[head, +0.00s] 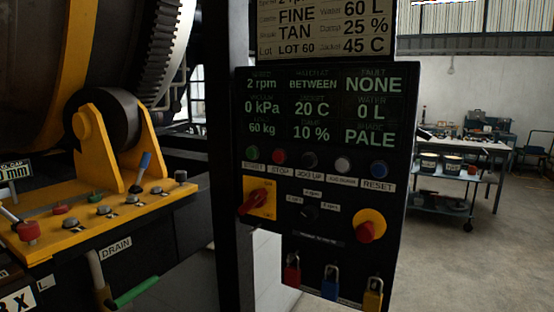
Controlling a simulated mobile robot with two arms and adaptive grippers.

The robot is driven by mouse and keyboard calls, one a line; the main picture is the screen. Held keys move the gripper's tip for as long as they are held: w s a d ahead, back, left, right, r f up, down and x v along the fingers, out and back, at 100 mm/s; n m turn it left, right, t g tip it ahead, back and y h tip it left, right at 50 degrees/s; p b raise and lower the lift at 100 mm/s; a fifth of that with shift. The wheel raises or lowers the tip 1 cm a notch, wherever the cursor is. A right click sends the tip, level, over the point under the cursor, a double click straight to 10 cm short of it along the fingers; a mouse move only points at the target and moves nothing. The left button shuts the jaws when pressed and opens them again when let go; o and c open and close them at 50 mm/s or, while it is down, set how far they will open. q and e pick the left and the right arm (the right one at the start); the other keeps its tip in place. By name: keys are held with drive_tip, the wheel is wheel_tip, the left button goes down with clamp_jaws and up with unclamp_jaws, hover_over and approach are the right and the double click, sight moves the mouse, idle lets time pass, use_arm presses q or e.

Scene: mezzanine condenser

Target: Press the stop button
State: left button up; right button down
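The stop button (279,156) is a small red button in the button row of the dark control panel (335,232). Its label below reads STOP. A green button (252,153) is to its left. A black jog button (310,159) is to its right, followed by a white button (343,164) and a blue reset button (378,169). Nothing covers the stop button. The display (320,105) above it shows 2 rpm and fault NONE. Neither of my grippers is in view.
Below the buttons are a red rotary switch (254,202), a red knob on a yellow plate (370,230) and hanging padlocks (331,281). A yellow machine base (95,225) with levers is at left. A cart (450,180) stands at right on open floor.

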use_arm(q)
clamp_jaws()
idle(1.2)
